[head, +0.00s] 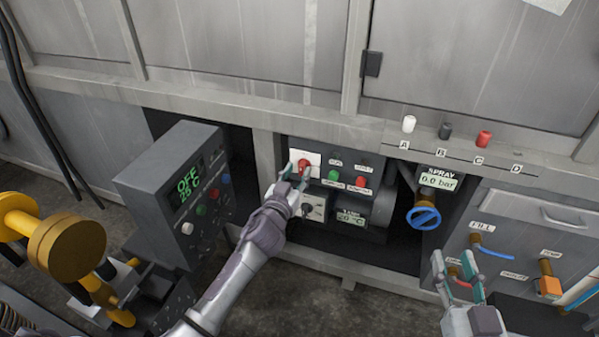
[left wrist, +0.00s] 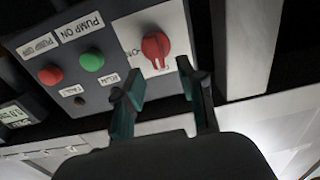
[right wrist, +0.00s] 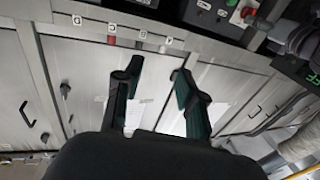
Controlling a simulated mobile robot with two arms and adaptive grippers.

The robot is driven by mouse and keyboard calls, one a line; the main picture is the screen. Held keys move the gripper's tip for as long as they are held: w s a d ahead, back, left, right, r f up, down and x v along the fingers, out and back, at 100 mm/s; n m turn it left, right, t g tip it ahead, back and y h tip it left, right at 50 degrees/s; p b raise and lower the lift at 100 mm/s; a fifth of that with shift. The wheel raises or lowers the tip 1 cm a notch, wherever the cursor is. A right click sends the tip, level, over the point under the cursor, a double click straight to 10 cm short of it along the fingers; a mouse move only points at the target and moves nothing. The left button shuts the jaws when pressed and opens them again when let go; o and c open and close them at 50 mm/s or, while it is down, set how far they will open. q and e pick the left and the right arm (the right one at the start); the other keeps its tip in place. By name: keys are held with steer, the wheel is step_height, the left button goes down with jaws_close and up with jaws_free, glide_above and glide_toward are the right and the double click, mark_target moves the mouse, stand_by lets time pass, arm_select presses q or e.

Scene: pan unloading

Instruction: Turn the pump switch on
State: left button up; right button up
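The pump switch is a red rotary knob (head: 304,165) on a white plate at the upper left of the middle control panel. It shows large in the left wrist view (left wrist: 155,47), with its grip bar roughly upright there. My left gripper (head: 297,173) is at the knob in the head view. In the left wrist view its open fingers (left wrist: 158,82) point toward the knob, with the tips just short of or beside it; contact cannot be told. My right gripper (head: 455,266) is open and empty at the lower right, also seen in the right wrist view (right wrist: 153,72).
A green lamp (left wrist: 92,60) labelled PUMP ON and a red lamp (left wrist: 50,75) sit beside the switch. A display box (head: 188,187) reading OFF stands left. A blue valve (head: 424,216) under the spray display and a drawer panel (head: 525,245) are on the right.

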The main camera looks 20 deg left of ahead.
arm_select(q)
steer(key=shift+w, duration=1.05)
arm_select(e)
steer(key=shift+a+r+t, duration=0.15)
steer(key=shift+r+t, duration=0.65)
steer(key=shift+r, duration=0.3)
arm_select(q)
jaws_close()
